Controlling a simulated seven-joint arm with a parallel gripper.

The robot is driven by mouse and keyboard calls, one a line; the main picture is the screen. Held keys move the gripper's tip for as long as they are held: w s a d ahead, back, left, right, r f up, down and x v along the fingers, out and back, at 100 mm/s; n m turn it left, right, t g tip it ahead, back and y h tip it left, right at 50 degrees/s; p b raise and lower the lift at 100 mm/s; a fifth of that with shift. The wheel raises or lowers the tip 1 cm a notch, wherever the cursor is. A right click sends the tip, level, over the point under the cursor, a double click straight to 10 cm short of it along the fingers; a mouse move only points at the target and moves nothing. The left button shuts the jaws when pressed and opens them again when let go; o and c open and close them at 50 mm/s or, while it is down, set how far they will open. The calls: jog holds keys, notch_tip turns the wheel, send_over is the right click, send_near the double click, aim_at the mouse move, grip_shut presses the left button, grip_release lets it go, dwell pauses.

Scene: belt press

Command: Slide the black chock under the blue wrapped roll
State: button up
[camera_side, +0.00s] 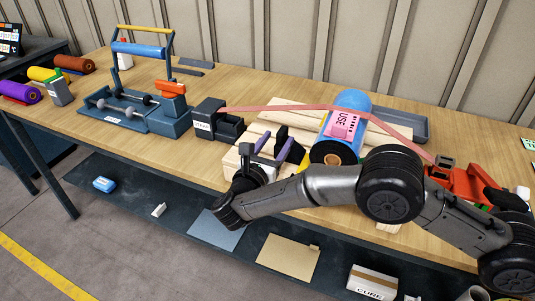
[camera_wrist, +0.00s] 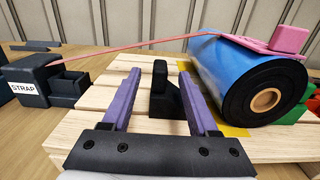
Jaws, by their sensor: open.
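The black chock (camera_wrist: 160,92) stands on the wooden pallet (camera_wrist: 95,97), its upright part and sloped foot showing in the wrist view. My gripper (camera_wrist: 160,73) is open, with one purple finger on each side of the chock. Whether the fingers touch it I cannot tell. The blue wrapped roll (camera_wrist: 212,68) lies on the pallet to the right of the chock, with a gap of bare wood and yellow marking between them. In the side view, the chock (camera_side: 296,154) is partly hidden by my gripper (camera_side: 276,140), left of the roll (camera_side: 351,100).
A pink strap (camera_wrist: 130,50) runs from the black STRAP box (camera_wrist: 27,87) over the roll, under a pink USE tag (camera_side: 343,124), to a red ratchet (camera_side: 470,183). A green block (camera_wrist: 292,115) sits at the roll's right. A blue press (camera_side: 130,105) stands at left.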

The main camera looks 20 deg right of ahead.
jog(key=shift+x, duration=2.1)
grip_shut()
